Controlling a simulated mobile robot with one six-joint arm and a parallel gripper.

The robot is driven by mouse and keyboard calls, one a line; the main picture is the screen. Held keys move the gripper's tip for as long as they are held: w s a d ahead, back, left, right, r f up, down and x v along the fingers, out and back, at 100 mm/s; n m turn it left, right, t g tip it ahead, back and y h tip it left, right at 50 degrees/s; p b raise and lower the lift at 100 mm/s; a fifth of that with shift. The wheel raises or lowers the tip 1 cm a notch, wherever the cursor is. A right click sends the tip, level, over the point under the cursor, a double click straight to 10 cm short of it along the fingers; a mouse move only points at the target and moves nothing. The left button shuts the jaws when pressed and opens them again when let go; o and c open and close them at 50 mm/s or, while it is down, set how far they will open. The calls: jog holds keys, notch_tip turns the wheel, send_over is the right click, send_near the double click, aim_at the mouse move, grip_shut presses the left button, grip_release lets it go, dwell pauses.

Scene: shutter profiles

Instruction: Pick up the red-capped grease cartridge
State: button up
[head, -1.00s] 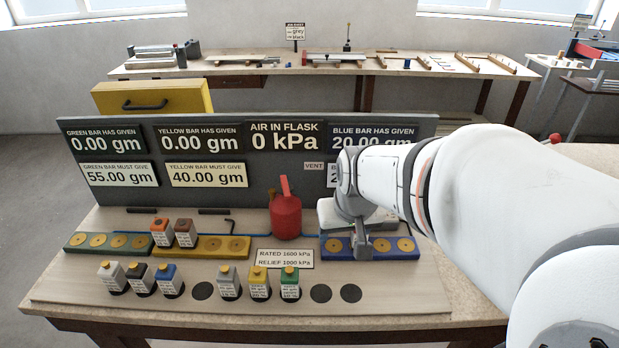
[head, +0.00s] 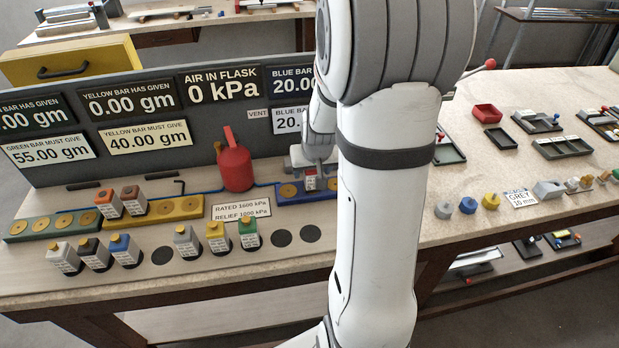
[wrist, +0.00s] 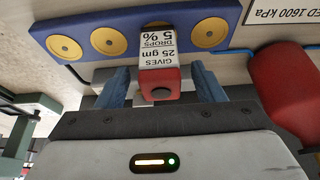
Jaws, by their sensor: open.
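The red-capped grease cartridge (wrist: 159,78) has a white label reading "GIVES 25 gm DROPS 5%". It stands on the blue bar (wrist: 83,20), with gold discs showing on both sides of it in the wrist view. In the head view the cartridge (head: 310,183) shows small at the blue bar (head: 286,202), below my gripper (head: 311,165). In the wrist view my gripper (wrist: 161,90) is open, with one blue finger on each side of the red cap. A gap shows beside the cap on each side. Part of the blue bar is behind my arm in the head view.
A red flask (head: 236,162) stands left of the blue bar; it is close to the right finger in the wrist view (wrist: 288,88). Several other cartridges stand in front and on the yellow bar (head: 170,212). The display panel (head: 180,150) rises behind.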

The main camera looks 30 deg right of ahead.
aim_at(311, 174)
jog(key=shift+x, duration=1.8)
jog(key=shift+w, duration=0.1)
jog(key=shift+r, duration=0.1)
jog(key=c, duration=1.3)
